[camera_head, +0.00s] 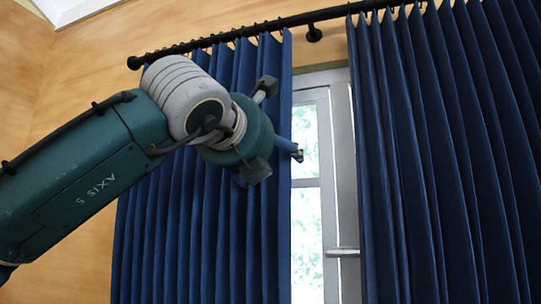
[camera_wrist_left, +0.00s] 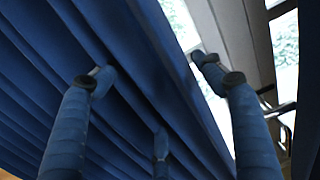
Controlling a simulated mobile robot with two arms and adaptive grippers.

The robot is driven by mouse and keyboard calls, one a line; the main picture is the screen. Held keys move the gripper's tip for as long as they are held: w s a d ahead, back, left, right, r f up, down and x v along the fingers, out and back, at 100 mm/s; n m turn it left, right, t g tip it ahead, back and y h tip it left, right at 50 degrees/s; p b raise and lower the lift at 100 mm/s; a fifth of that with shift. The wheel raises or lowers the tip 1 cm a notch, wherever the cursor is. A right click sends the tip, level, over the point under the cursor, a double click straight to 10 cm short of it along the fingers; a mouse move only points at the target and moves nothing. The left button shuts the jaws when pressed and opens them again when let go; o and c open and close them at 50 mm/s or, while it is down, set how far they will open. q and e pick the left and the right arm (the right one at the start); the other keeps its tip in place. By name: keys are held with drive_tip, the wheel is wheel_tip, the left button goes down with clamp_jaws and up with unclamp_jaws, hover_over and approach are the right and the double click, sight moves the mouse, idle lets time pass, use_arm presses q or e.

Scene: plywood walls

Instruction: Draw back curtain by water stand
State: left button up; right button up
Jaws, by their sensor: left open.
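Two blue curtains hang from a black rod (camera_head: 240,33). The left curtain (camera_head: 200,230) covers the left part of the window, and the right curtain (camera_head: 440,160) covers the right part. My left gripper (camera_head: 285,120) is in front of the left curtain, near its inner edge. In the left wrist view, the open left gripper (camera_wrist_left: 150,85) has one finger over the left curtain (camera_wrist_left: 120,50) and another beyond its edge, over the window frame. A third finger shows lower in the middle. Whether any finger touches the cloth cannot be told. My right gripper is not in view.
A white-framed glazed window or door (camera_head: 310,190) shows in the gap between the curtains. It has a lever handle (camera_head: 342,252). A rod bracket (camera_head: 314,34) sits above the gap. Plywood walls (camera_head: 60,110) are at the left.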

use_arm(q)
drive_tip(key=shift+f, duration=0.1)
drive_tip(key=shift+w+d, duration=0.1)
drive_tip(key=shift+w, duration=0.05)
drive_tip(key=c, duration=1.7)
drive_tip(key=shift+w+a+p, duration=0.4)
drive_tip(key=shift+w+a, duration=0.9)
drive_tip(key=shift+a, duration=2.8)
drive_tip(key=shift+w+a+p, duration=0.45)
drive_tip(key=shift+w+a, duration=0.9)
drive_tip(key=shift+a, duration=2.75)
drive_tip(key=shift+w+a+p, duration=0.4)
drive_tip(key=shift+w+a, duration=0.9)
drive_tip(key=shift+a, duration=2.8)
drive_tip(key=shift+c, duration=0.2)
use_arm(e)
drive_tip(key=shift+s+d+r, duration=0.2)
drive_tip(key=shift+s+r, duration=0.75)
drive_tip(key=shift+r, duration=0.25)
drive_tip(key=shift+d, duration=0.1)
